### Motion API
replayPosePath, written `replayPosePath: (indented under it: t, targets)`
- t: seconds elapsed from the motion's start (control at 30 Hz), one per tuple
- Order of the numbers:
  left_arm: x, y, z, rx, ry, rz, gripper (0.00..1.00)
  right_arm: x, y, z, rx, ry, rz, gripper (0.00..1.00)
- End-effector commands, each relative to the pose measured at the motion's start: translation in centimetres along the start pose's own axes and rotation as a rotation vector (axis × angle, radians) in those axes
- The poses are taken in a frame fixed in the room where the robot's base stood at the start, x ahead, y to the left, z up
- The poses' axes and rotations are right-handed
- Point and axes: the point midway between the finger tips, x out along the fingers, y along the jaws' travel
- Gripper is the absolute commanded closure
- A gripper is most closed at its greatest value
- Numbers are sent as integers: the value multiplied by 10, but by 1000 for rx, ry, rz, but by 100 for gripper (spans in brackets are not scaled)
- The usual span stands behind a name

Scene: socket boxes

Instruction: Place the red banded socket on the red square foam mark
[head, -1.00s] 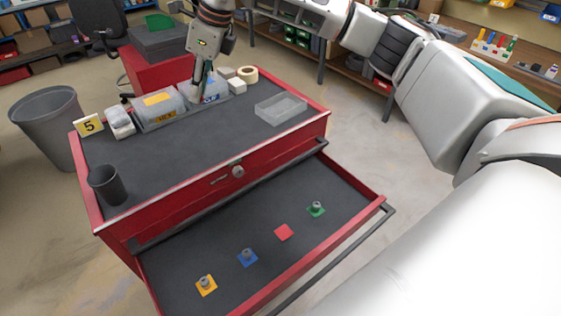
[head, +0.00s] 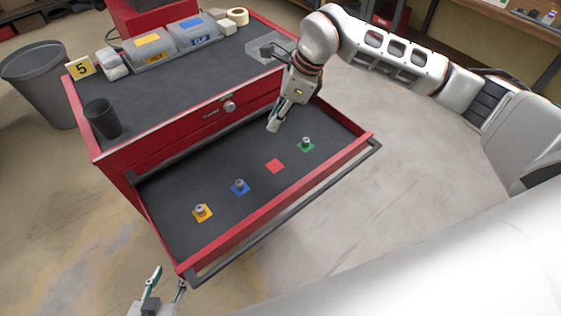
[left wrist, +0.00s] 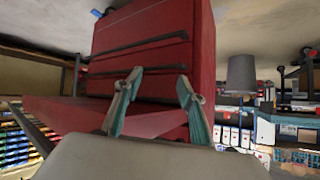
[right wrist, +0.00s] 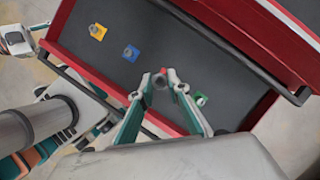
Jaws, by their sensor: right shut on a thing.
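The red square foam mark (head: 275,166) lies bare in the open drawer, between the blue and green marks. My right gripper (head: 273,126) is above the back part of the drawer, pointing down. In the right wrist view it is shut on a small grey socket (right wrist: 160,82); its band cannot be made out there. A sliver of red shows behind the fingertips in that view, with the mark mostly hidden. My left gripper (head: 166,284) is open and empty in front of the drawer's left corner; its spread fingers also show in the left wrist view (left wrist: 158,88).
Sockets stand on the yellow mark (head: 202,213), the blue mark (head: 240,187) and the green mark (head: 306,145). The drawer's red front wall (head: 252,223) and handle bar (head: 300,212) edge it. On the cabinet top are a black cup (head: 103,119), lidded bins (head: 193,36) and a clear tray (head: 262,50).

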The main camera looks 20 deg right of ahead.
Motion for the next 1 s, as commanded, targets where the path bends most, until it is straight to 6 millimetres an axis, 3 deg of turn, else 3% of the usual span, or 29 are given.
replayPosePath:
  t: [0.4,0.77,1.0]
  targets:
    - [0,0,0,0,-1,0,60,94,1,-39,5,1,4,100]
    - [0,0,1,0,-1,0,60,122,0,-50,2,0,2,100]
    - [1,0,2,0,-1,0,60,153,0,-63,3,1,2,100]
